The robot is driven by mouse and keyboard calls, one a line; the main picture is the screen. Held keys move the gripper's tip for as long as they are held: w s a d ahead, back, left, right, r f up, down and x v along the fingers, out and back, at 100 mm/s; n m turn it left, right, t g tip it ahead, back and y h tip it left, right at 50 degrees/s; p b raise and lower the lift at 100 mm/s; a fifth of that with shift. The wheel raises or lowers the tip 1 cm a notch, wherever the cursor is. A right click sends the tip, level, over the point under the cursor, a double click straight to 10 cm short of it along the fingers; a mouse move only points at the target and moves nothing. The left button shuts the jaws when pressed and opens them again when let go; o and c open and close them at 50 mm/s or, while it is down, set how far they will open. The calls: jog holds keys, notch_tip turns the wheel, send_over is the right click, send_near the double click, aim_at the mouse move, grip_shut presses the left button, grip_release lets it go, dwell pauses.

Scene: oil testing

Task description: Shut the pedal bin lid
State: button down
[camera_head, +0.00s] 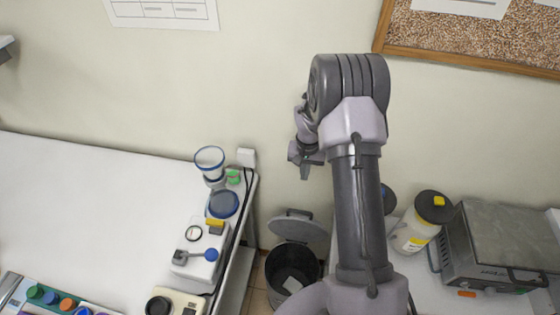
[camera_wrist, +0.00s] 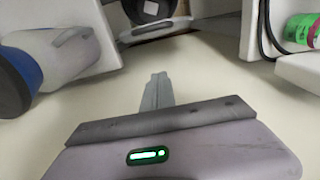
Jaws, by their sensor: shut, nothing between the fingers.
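The pedal bin (camera_head: 268,272) stands on the floor in the gap between the two tables in the head view. Its grey lid (camera_head: 298,227) is up, tilted back towards the wall, and the dark inside shows. My arm covers part of the bin's right side. My gripper (camera_head: 305,176) is shut and empty, pointing down above and beyond the lid, apart from it. In the wrist view the closed fingers (camera_wrist: 157,88) hold nothing. A dark round shape at the top of that view may be part of the bin; I cannot tell.
The left white table (camera_head: 90,200) carries a blue-rimmed funnel cup (camera_head: 210,161), a white device (camera_head: 200,250) and a cable along its edge. The right table holds a black-capped bottle (camera_head: 415,235) and a metal box (camera_head: 495,245). The wall is close behind the bin.

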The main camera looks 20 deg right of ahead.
jog(key=s+a+f+b, duration=0.1)
jog(key=s+f+b, duration=0.2)
jog(key=f, duration=0.7)
jog(key=shift+s+a+f, duration=0.25)
jog(key=shift+s+a, duration=0.1)
jog(key=shift+s, duration=0.45)
